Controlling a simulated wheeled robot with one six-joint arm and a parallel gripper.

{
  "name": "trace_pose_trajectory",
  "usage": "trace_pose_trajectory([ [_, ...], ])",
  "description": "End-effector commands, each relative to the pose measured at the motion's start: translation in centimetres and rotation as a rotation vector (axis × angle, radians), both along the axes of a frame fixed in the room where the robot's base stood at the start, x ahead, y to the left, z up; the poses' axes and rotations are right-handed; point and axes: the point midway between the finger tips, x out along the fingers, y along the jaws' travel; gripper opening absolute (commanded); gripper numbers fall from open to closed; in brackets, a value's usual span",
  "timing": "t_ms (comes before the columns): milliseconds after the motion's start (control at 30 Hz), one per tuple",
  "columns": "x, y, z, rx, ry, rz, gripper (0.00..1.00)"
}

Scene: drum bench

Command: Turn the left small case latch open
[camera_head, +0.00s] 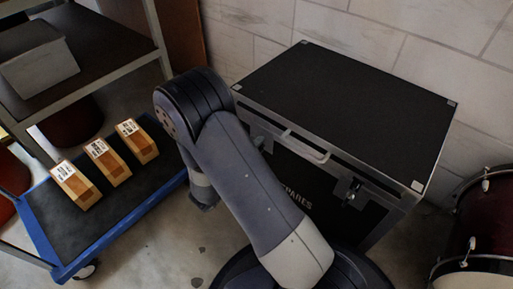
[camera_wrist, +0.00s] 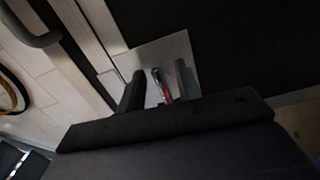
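The black case (camera_head: 345,110) has a dark lid and metal edges and stands against the wall. In the wrist view, a small upright latch piece (camera_wrist: 161,85) with a reddish part sits on a metal plate (camera_wrist: 172,50). My gripper (camera_wrist: 159,72) is open, with one finger on each side of this piece. Gaps appear on both sides, though contact is hard to judge. The head view hides my gripper behind the arm.
The right latch (camera_head: 353,189) and a carry handle (camera_head: 306,148) are on the case front. A blue-edged cart (camera_head: 117,231) with cardboard boxes (camera_head: 107,160) stands at left. Drums (camera_head: 490,215) stand close at right.

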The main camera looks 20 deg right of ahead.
Motion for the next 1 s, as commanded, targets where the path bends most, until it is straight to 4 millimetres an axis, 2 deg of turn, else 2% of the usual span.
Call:
trace_pose_trajectory([
  [233,-0.5,0.9,0.1,-0.001,0.002,0.003,0.33],
  [700,-4.8,7.3,0.2,-0.001,0.001,0.005,0.33],
  [1000,-6.0,9.0,0.0,0.0,0.0,0.001,0.33],
])
